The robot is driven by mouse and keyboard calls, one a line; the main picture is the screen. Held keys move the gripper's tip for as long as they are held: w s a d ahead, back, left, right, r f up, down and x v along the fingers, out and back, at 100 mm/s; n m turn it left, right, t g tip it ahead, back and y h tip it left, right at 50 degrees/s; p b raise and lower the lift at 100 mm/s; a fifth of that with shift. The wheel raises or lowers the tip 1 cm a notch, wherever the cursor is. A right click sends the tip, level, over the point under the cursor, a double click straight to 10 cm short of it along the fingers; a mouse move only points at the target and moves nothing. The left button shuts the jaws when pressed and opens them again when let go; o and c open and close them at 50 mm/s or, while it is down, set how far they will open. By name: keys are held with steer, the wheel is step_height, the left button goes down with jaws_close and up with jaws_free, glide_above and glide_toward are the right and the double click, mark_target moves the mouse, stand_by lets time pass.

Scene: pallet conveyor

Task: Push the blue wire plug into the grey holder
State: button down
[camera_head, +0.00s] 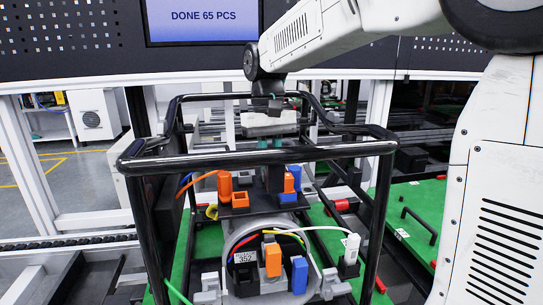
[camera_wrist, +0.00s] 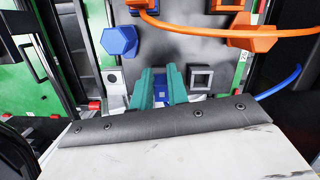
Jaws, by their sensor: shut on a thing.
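My gripper (camera_wrist: 161,80) shows teal fingers in the wrist view, shut on the blue wire plug (camera_wrist: 162,96). Only a small part of the plug shows between the fingers. A blue wire (camera_wrist: 282,86) curves in from the right and passes out of sight behind the gripper body. The grey holder (camera_wrist: 200,69) is a square frame with an opening, just right of the fingers on the dark board. It looks empty, and the plug is beside it. In the head view my gripper (camera_head: 270,143) points down over the board; the held plug cannot be made out there.
A blue hexagonal piece (camera_wrist: 119,40) and an orange piece (camera_wrist: 245,30) with an orange wire stand near the fingers. Black tubular frame bars (camera_head: 258,150) surround the work area. Orange and blue connectors (camera_head: 273,260) stand in front. A white wire (camera_head: 325,228) crosses to the right.

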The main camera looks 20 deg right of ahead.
steer(key=c, duration=1.3)
jaws_free()
